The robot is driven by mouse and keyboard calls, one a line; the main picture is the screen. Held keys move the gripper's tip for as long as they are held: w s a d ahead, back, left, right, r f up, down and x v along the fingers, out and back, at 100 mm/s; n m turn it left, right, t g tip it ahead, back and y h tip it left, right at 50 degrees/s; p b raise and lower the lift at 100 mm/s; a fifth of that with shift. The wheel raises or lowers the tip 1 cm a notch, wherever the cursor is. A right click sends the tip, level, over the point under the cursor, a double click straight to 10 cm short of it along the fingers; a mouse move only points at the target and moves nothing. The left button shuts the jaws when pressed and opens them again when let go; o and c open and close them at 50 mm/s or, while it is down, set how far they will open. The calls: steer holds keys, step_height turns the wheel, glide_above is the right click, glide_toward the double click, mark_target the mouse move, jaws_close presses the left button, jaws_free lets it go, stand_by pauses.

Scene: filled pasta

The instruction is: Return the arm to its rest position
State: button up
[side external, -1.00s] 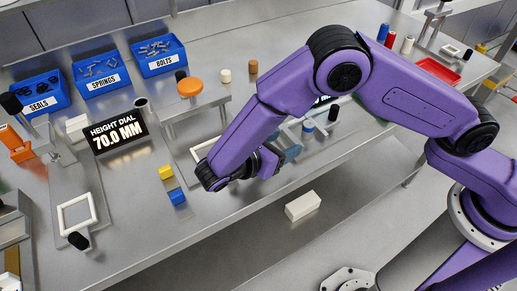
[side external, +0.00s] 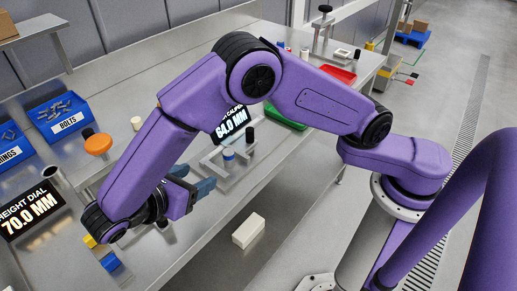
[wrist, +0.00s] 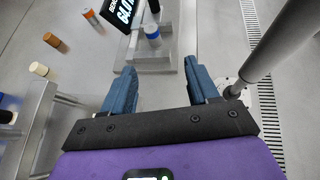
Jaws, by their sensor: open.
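My gripper (side external: 200,186) is at the end of my purple arm, low over the front part of the steel bench (side external: 190,240). Its blue-grey fingers point right in the side view. In the wrist view my gripper (wrist: 160,78) has its two fingers wide apart, with nothing between them. A calliper stand with a blue and white cylinder (side external: 229,154) lies just beyond the fingers; the cylinder also shows in the wrist view (wrist: 151,31). My arm is bent, its elbow raised high above the bench.
A height dial display (side external: 32,212) reads 70.0 MM at left. Yellow (side external: 90,241) and blue (side external: 110,262) blocks lie near my wrist. An orange disc (side external: 98,144) stands on a raised stand. A white block (side external: 248,230) lies below the bench's front edge. Blue bolts bin (side external: 62,116) is behind.

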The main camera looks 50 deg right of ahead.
steer(key=s+d+r+m+g+y, duration=0.1)
steer(key=s+d+r+m+y, duration=0.1)
steer(key=s+d+y, duration=0.4)
steer(key=s+d+r+m+g+y, duration=0.1)
steer(key=s+d+r+m+y, duration=0.2)
steer(key=s+d, duration=0.9)
steer(key=d+m+y, duration=0.2)
steer(key=d+y, duration=0.1)
steer(key=d, duration=0.3)
steer(key=shift+g, duration=0.3)
steer(key=shift+w+a+m, duration=0.1)
steer(key=shift+w+m, duration=0.15)
steer(key=shift+m, duration=0.05)
steer(key=c, duration=1)
steer(key=w+m, duration=0.1)
steer(key=w, duration=0.3)
steer(key=w+m, duration=0.1)
steer(key=w, duration=0.3)
steer(key=w+a+f+m, duration=0.1)
steer(key=w, duration=0.3)
steer(key=shift+w+f, duration=0.1)
jaws_close()
steer(key=w+d+f+m, duration=0.3)
steer(key=w+d, duration=0.2)
steer(key=w, duration=0.6)
steer(key=shift+a+f, duration=0.1)
steer(key=shift+f, duration=3.25)
